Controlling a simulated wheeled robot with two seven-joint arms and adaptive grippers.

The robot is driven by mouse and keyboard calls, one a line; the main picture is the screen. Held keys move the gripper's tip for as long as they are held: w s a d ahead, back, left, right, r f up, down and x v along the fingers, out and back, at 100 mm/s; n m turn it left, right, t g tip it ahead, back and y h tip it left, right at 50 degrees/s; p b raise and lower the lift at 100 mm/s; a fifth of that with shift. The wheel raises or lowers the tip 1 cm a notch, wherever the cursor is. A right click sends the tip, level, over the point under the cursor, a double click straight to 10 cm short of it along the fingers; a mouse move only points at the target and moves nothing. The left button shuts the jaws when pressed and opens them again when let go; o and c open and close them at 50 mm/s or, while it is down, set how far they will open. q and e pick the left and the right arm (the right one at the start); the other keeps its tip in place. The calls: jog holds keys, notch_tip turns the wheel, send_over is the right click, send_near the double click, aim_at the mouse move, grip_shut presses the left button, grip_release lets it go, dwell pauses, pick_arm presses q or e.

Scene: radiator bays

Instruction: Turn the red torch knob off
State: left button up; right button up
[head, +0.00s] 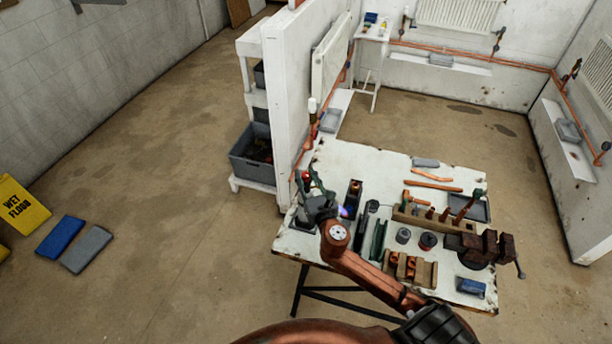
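The torch's red knob (306,176) shows small at the left edge of the white workbench. A small blue-violet flame (344,212) shows just right of my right gripper. My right gripper (308,180) reaches over the bench's left side, its fingers spread apart with the red knob near their tips. Whether a finger touches the knob is too small to tell. The gripper and wrist hide most of the torch body. My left gripper is not in view.
The workbench (340,158) holds a dark vise (485,246), a wooden tool rack (425,220), a wooden box of copper fittings (410,268) and copper pipes (433,186). A white partition (285,95) stands behind its left side. Floor left of the bench is clear near it.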

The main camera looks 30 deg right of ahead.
jog(key=shift+c, duration=2.3)
grip_shut()
jog(key=m+g+h+p, duration=0.1)
jog(key=m+h+p, duration=0.1)
jog(key=h, duration=0.2)
jog(key=shift+w+a+r+m+p, duration=0.1)
jog(key=shift+m+p, duration=0.3)
jog(key=m+g+h+p, duration=0.1)
jog(key=m+g+h, duration=0.1)
jog(key=h, duration=0.1)
jog(key=shift+m+g+h, duration=0.3)
jog(key=shift+m+g+h+p, duration=0.4)
jog(key=shift+m+g+h, duration=0.5)
jog(key=shift+g+h, duration=0.1)
jog(key=shift+m+g+h, duration=0.8)
jog(key=shift+g, duration=0.2)
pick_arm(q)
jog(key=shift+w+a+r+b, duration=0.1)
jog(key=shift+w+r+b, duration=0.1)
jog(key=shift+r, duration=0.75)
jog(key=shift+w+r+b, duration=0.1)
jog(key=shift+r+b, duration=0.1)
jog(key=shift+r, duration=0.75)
pick_arm(e)
jog(key=shift+m+g+h, duration=1.1)
jog(key=shift+m+g, duration=0.5)
jog(key=shift+g, duration=0.6)
